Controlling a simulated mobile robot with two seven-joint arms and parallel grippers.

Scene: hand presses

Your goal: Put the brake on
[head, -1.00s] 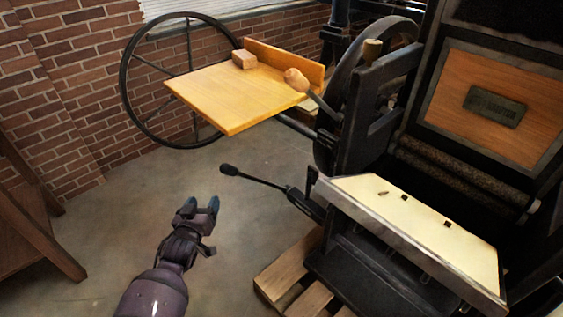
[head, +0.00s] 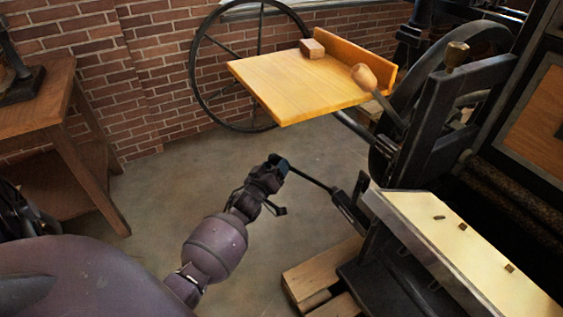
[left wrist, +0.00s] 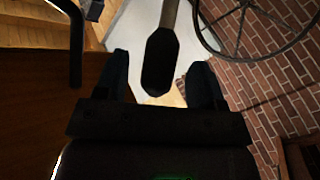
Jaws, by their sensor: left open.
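The brake appears to be a black lever (head: 318,183) that sticks out low from the side of the black press (head: 432,140) towards the left. My left gripper (head: 277,164) is at its free end and hides the knob in the head view. In the left wrist view the dark, thick lever end (left wrist: 160,62) lies between the two spread fingers of my left gripper (left wrist: 160,82). The fingers stand apart from it on both sides. My right gripper is in neither view.
A second lever with a wooden knob (head: 365,76) rises beside the yellow wooden board (head: 300,80), which carries a small block (head: 312,49). A large spoked wheel (head: 200,80) stands behind. A wooden table (head: 35,115) is at the left. A pallet (head: 318,270) lies below the press.

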